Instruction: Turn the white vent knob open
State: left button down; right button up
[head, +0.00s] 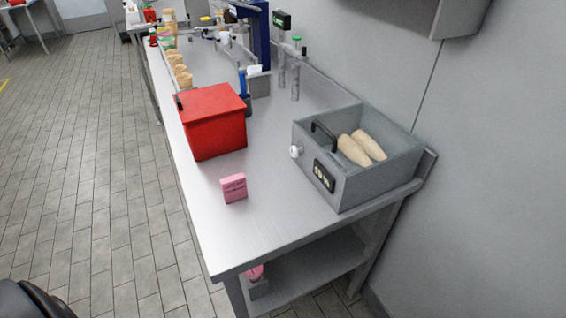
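The white vent knob (295,151) sticks out from the front face of a grey open-topped box (395,175), near its left upper corner. It looks small and round; its turned angle is too small to tell. A black panel with several pale buttons or dials (324,176) is on the same face, to the right of the knob. Nothing touches the knob. Neither of my grippers shows in the head view.
The box stands on a steel table (265,225) and holds two beige cone-like pieces (361,147) and a black handle (323,130). A red bin (212,125) and a pink packet (233,188) stand to its left. The table's front is clear. A wall is behind.

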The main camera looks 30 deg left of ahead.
aim_at(295, 151)
jog(key=k+j+z, duration=0.35)
jog(key=k+j, duration=0.55)
jog(key=j, duration=0.15)
jog(key=i+j+z, duration=0.2)
jog(key=j, duration=0.75)
jog(key=j+z, duration=0.2)
jog(key=j, duration=0.75)
jog(key=i+j+z, duration=0.1)
jog(key=j, duration=0.2)
jog(key=i+j, duration=0.2)
jog(key=j, duration=0.15)
jog(key=i+j+z, duration=0.15)
jog(key=j, duration=0.2)
jog(key=i+j, duration=0.1)
jog(key=j, duration=0.2)
jog(key=z, duration=0.05)
